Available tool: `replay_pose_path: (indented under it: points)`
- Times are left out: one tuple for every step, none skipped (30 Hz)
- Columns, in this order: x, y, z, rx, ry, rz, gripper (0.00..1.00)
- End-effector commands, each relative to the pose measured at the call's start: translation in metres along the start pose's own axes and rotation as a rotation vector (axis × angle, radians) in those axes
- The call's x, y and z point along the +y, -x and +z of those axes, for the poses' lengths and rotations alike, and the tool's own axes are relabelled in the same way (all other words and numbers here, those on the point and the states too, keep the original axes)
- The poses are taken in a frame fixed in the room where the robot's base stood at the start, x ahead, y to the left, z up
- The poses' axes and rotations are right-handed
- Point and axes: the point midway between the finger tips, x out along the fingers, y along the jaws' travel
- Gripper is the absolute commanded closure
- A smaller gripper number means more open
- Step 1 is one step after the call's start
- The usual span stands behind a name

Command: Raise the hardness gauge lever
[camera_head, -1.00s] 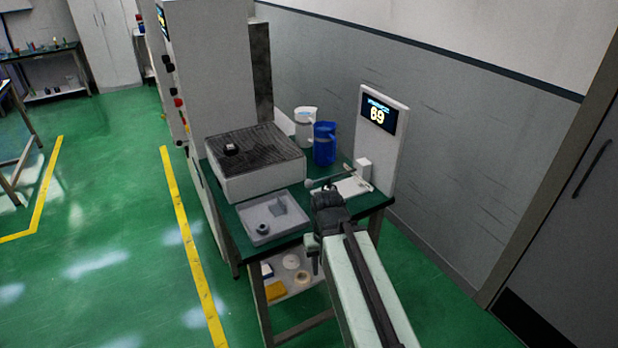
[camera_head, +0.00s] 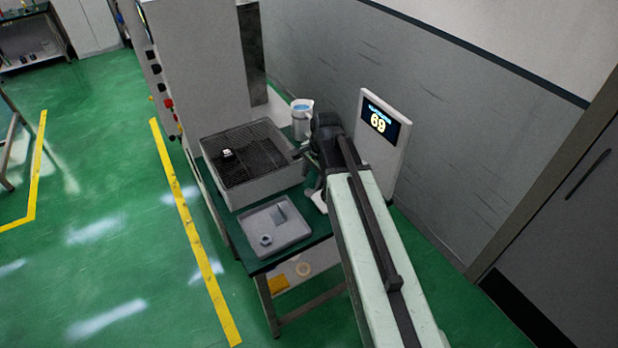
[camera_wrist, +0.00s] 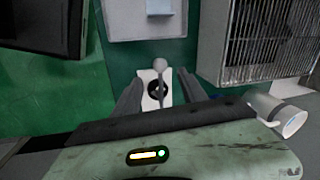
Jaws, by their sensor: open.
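The hardness gauge has an upright panel (camera_head: 381,128) with a lit screen reading 69. Its white base (camera_head: 318,201) is mostly hidden by my arm in the head view. In the wrist view, the lever (camera_wrist: 160,64) shows as a rod with a pale round knob above the white base, which bears a black disc. My gripper (camera_wrist: 159,82) is open, with one dark finger on each side of the lever rod. I cannot tell whether either finger touches it. In the head view, my gripper (camera_head: 303,156) is over the gauge end of the table.
A grey tray (camera_head: 286,239) with small parts lies at the table's front. A grated box (camera_head: 232,196) stands behind it, beside a tall grey machine (camera_head: 200,65). A white jug (camera_head: 301,124) stands close to my gripper. The green floor left of the table is clear.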

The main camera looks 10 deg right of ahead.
Motion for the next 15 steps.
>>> replay_pose_path:
  points:
    - [0.001,-0.004,0.000,0.000,0.001,0.000,0.50]
    - [0.001,-0.006,0.000,0.000,0.001,0.000,0.50]
    - [0.001,-0.009,0.000,0.000,0.002,0.001,0.50]
    - [0.001,-0.012,0.000,0.000,0.002,0.001,0.50]
    - [0.001,-0.016,0.000,0.000,0.002,0.001,0.50]
    - [0.002,-0.022,0.000,0.000,0.003,0.001,0.50]
    - [0.002,-0.027,0.000,0.000,0.003,0.001,0.50]
    - [0.002,-0.032,-0.001,0.000,0.003,0.001,0.50]
    - [0.002,-0.039,-0.001,0.000,0.003,0.001,0.50]
    - [0.003,-0.045,-0.001,0.001,0.002,0.001,0.50]
    - [0.003,-0.051,-0.001,0.001,0.002,0.001,0.50]
    - [0.003,-0.058,-0.001,0.001,0.002,0.001,0.50]
    - [0.003,-0.064,-0.001,0.001,0.002,0.001,0.50]
    - [0.003,-0.068,-0.002,0.001,0.002,0.001,0.50]
    - [0.003,-0.074,-0.002,0.001,0.002,0.001,0.50]
